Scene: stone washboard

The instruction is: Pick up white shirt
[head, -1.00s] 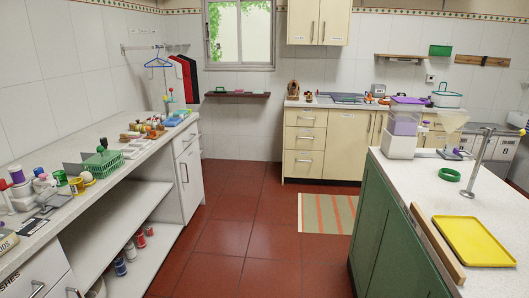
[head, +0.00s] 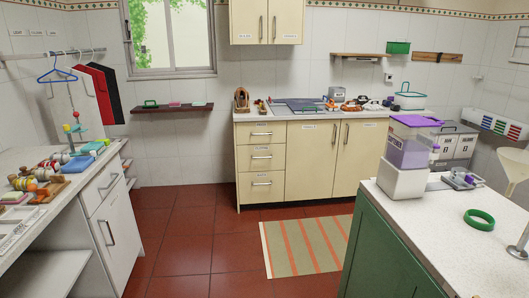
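A pale, whitish garment (head: 87,92) hangs on the wall rail at the left, beside a red garment (head: 97,88) and a black one (head: 109,92). It blends into the white tiles, so I cannot tell for sure that it is the white shirt. A blue hanger (head: 57,75) hangs on the same rail, nearer to me. Neither of my grippers is in view.
A white counter (head: 108,158) with toys and small items runs along the left below the rail. A green island (head: 385,235) stands at the right with a purple-lidded dispenser (head: 409,148). The red floor (head: 195,235) between is free, with a striped mat (head: 305,246).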

